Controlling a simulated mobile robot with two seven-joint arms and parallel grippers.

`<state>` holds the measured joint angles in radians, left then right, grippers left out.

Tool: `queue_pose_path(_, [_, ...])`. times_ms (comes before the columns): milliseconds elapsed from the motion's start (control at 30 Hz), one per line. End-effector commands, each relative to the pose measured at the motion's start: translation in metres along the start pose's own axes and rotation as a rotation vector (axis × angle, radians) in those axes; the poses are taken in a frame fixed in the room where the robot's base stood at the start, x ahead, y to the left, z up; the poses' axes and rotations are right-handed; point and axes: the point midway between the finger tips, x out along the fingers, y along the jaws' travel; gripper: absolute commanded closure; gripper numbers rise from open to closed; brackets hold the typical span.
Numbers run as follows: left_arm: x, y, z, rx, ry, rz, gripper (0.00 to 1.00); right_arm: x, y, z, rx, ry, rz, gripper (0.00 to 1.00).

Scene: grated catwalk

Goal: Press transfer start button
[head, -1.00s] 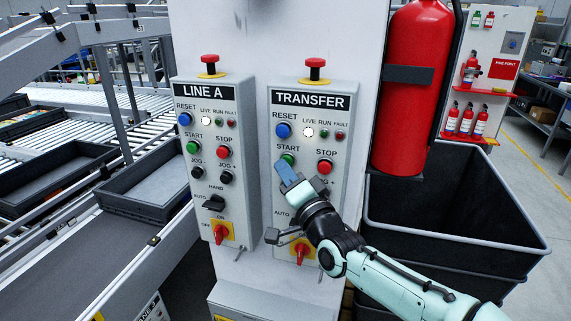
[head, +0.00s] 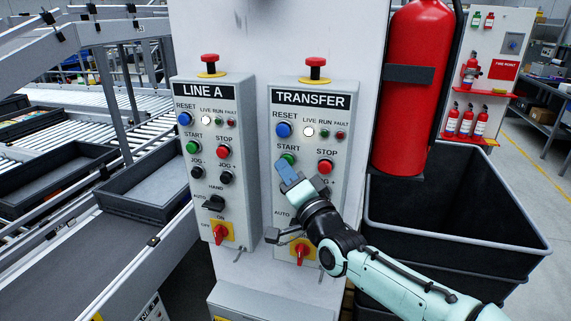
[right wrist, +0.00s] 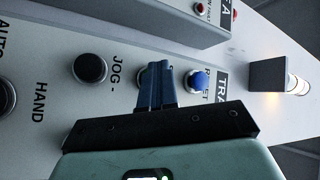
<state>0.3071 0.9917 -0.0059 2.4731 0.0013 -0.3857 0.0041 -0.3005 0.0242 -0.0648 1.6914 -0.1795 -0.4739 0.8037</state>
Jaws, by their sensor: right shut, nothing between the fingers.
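The TRANSFER panel (head: 334,128) is a grey box on the white column, with a red mushroom button on top. Its green start button (head: 288,158) sits below the blue reset button (head: 283,130) and left of the red stop button (head: 325,167). My right gripper (head: 283,166) is shut and empty, its blue fingertips at the lower edge of the start button. In the right wrist view the fingers (right wrist: 157,88) cover most of that button, between the black jog button (right wrist: 90,68) and blue reset button (right wrist: 197,80). I cannot tell whether they touch it. My left gripper is out of view.
The similar LINE A panel (head: 213,150) stands just left. A red fire extinguisher (head: 412,85) hangs right of the TRANSFER panel, above a black bin (head: 450,225). A conveyor with dark trays (head: 150,207) runs along the left.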

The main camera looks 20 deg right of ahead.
Motion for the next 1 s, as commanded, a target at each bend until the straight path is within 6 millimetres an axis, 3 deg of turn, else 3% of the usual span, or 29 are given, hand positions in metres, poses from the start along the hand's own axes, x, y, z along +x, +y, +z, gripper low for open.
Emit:
queue_pose_path(300, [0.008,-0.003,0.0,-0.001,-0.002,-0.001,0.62,-0.013,-0.008,0.009,0.001,0.0,0.0,1.0])
queue_pose_path(733, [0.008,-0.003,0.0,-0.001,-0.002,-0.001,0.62,-0.015,-0.01,0.011,0.002,-0.001,-0.001,1.0])
queue_pose_path(1000, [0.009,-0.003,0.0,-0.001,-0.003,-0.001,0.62,-0.033,-0.023,0.024,0.001,-0.003,0.0,1.0])
